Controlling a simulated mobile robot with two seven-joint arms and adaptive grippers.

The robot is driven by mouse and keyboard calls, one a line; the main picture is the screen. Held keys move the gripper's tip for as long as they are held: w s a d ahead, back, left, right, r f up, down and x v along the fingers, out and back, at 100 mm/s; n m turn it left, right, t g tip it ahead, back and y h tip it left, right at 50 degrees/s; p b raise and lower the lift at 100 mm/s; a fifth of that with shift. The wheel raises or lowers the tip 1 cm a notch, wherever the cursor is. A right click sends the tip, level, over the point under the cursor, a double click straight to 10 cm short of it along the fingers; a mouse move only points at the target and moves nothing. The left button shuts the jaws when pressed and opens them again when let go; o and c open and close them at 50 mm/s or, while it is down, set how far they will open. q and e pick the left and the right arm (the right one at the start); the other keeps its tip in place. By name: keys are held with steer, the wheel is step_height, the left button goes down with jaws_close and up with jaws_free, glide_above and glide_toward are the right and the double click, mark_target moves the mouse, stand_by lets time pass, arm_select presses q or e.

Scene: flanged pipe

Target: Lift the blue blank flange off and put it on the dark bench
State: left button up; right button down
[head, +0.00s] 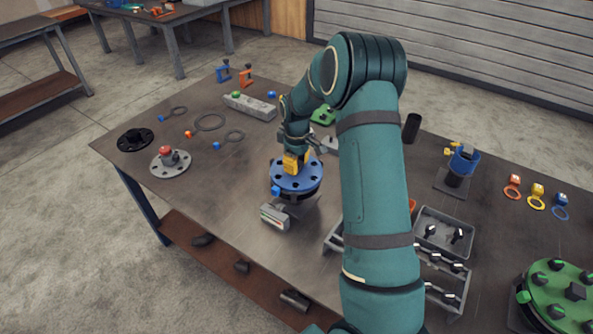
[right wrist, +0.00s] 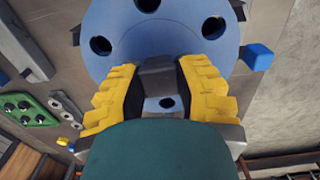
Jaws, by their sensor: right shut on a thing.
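The blue blank flange (head: 311,181) is a round disc with bolt holes, level over the middle of the dark bench (head: 235,190). A dark edge shows under it; I cannot tell whether it touches the bench. My right gripper (head: 295,163) comes down on it from above. In the right wrist view, the yellow fingers of my right gripper (right wrist: 163,90) are shut on the dark block handle at the middle of the blue flange (right wrist: 165,38). My left gripper is not in view.
A grey box-shaped tool (head: 275,217) lies just in front of the flange. A green bolted flange (head: 560,292) is at the lower right. A grey tray (head: 445,232) holds dark parts. A red-knobbed disc (head: 170,161) and rings lie left. Bare bench lies between.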

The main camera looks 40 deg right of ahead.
step_height(320, 180, up, 10)
stand_by(0.6)
steer(key=shift+r+p, duration=0.15)
steer(key=shift+p, duration=0.15)
steer(key=shift+r+p, duration=1.8)
steer(key=shift+r, duration=0.55)
